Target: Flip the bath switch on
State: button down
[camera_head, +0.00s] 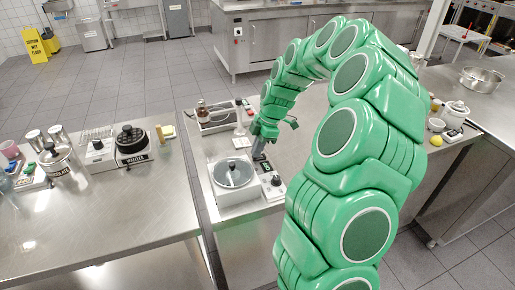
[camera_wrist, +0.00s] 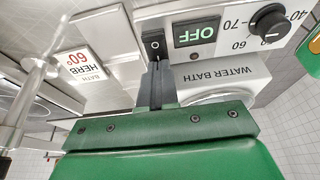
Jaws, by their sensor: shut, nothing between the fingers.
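The water bath, a pale box with a round lidded vessel (camera_head: 233,180), stands on the narrow middle counter. In the wrist view its front panel (camera_wrist: 228,75) carries the words WATER BATH, upside down. A black rocker switch (camera_wrist: 154,44) sits beside a display (camera_wrist: 196,33) that reads OFF. A black knob (camera_wrist: 267,22) with a temperature scale is to the right. My gripper (camera_wrist: 156,68) is shut and empty, its fingertips just below the switch in the picture. I cannot tell whether they touch it. In the head view my gripper (camera_head: 260,153) is at the bath's panel (camera_head: 270,182).
A card (camera_wrist: 84,63) reading HERB 60° BATH is left in the wrist view. A yellow floor sign (camera_head: 34,45) stands far left.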

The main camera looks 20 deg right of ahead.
jog(key=shift+a+f+h, duration=0.15)
jog(key=shift+f+h, duration=0.15)
jog(key=shift+h, duration=0.1)
jog(key=shift+d+r, duration=0.1)
jog(key=shift+d, duration=0.7)
jog(key=shift+r, duration=0.1)
jog(key=v, duration=1.3)
jog(key=shift+d+r, duration=0.25)
